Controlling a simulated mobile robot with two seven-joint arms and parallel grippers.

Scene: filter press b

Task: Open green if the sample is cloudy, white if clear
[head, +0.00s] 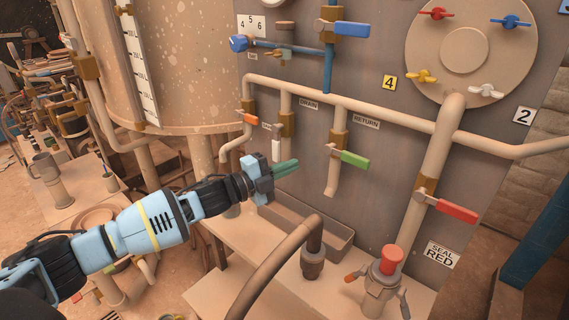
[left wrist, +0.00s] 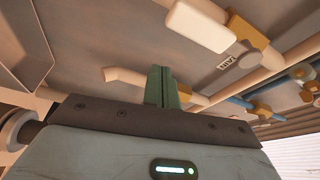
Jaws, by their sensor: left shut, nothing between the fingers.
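The green handle (head: 354,159) sits on the RETURN pipe and sticks out to the right, across that pipe. The white handle (head: 276,150) is on the DRAIN pipe to its left and hangs down along the pipe; it also shows large at the top of the left wrist view (left wrist: 200,25). My left gripper (head: 287,167) is shut and empty, its greenish fingertips just below and right of the white handle and left of the green one. In the left wrist view its fingers (left wrist: 162,86) are together. No sample can be made out. My right gripper is not in view.
An orange handle (head: 246,118) is on the left pipe and a red handle (head: 457,211) on the right pipe. A grey trough (head: 330,237) lies below the outlets. A curved brown pipe (head: 280,255) stands in front. A tank (head: 185,60) rises behind my arm.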

